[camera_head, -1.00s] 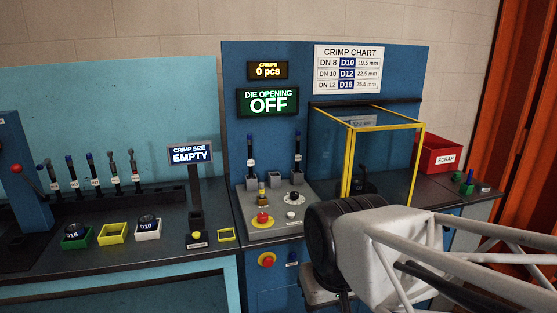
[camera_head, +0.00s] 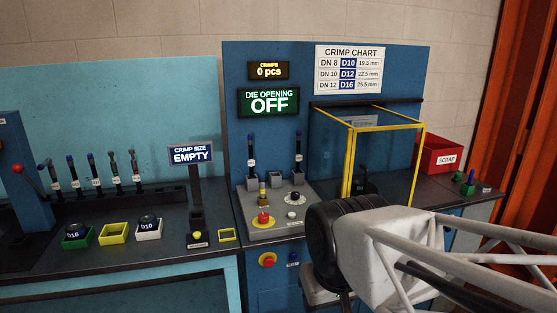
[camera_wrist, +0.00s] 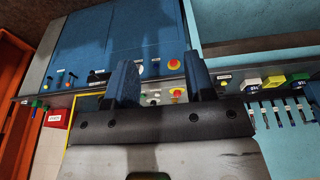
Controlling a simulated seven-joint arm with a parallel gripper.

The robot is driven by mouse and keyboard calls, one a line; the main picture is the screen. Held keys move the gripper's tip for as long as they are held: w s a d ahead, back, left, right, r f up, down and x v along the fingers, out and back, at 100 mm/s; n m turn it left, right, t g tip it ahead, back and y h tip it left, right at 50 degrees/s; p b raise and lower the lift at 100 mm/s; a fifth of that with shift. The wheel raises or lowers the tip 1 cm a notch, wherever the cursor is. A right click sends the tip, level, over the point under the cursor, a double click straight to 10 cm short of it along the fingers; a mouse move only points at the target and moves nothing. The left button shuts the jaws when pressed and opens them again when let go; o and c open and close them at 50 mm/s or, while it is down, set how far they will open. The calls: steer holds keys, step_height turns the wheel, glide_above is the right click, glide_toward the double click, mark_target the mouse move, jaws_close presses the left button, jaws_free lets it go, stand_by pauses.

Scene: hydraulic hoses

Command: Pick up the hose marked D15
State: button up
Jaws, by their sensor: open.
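Several upright hoses (camera_head: 95,171) with dark or blue tops and small white tags stand in a row at the left bench. Their tags are too small to read, so I cannot tell which one is marked D15. The hoses also show at the right edge of the wrist view (camera_wrist: 280,114), upside down. My gripper (camera_wrist: 160,75) is open and empty, with its two fingers apart above the control panel area, well away from the hoses. In the head view my arm hides the gripper.
A green tray (camera_head: 77,242) holds a D16 die, a yellow tray (camera_head: 114,233) looks empty, and a white tray (camera_head: 149,237) holds a D10 die. The crimp size sign (camera_head: 190,154) reads EMPTY. A yellow-framed guard (camera_head: 385,127) and red scrap bin (camera_head: 438,154) stand right.

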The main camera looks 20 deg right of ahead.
steer(key=w+d+r+t, duration=0.2)
steer(key=w, duration=1.2)
steer(key=w+d+r+m+t, duration=0.1)
steer(key=w+d+r+t, duration=0.1)
steer(key=w, duration=1.3)
steer(key=w+d+r+t, duration=0.2)
steer(key=w+d, duration=0.1)
steer(key=w, duration=1.1)
steer(key=m+t+h, duration=0.2)
steer(key=t+h, duration=0.1)
steer(key=t, duration=0.1)
glide_toward(298, 157)
steer(key=a+x, duration=0.1)
steer(key=x, duration=0.1)
steer(key=shift+w+d+f+t, duration=0.3)
steer(key=shift+w+d, duration=0.2)
steer(key=shift+d, duration=0.15)
steer(key=shift+w, duration=0.1)
steer(key=shift+x, duration=1.2)
steer(key=shift+d+f, duration=0.1)
